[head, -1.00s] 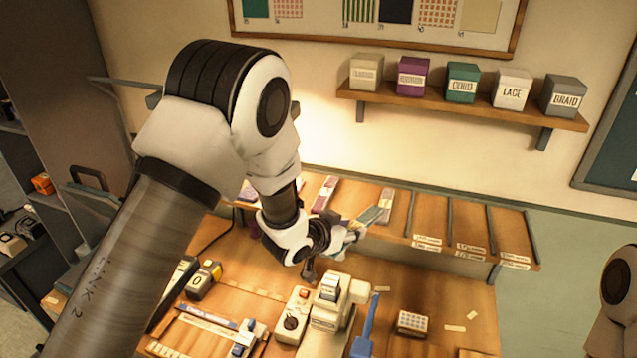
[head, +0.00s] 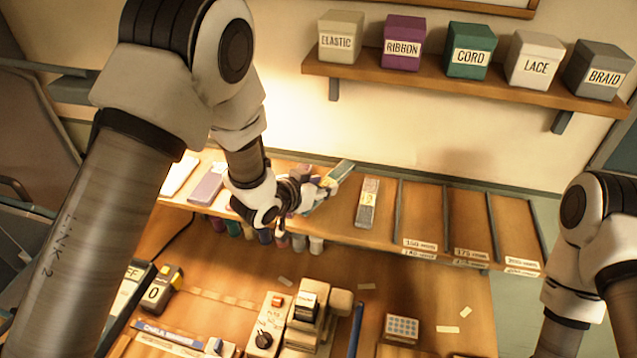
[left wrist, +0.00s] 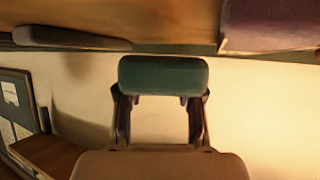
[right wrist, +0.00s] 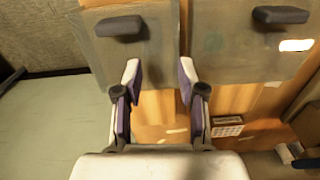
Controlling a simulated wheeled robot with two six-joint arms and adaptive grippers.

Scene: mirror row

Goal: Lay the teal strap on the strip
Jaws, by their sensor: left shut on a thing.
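My left gripper (head: 318,187) is shut on a flat teal piece, the teal strap (head: 338,173), above the left half of the wooden ledge. In the left wrist view the teal strap (left wrist: 163,76) spans both fingertips, its end facing the camera. I cannot tell for sure which surface is the strip; the ledge (head: 420,210) with thin dividers and white labels runs along the wall. My right gripper (right wrist: 160,80) is open and empty in the right wrist view, with two grey-green panels with dark handles beyond it. Its fingers are outside the head view.
A grey packet (head: 368,203) lies on the ledge right of the left gripper, with pale and purple packets (head: 208,184) to its left. Labelled boxes (head: 471,50) stand on the upper shelf. A machine (head: 308,315) stands on the bench below. The ledge's right bays look empty.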

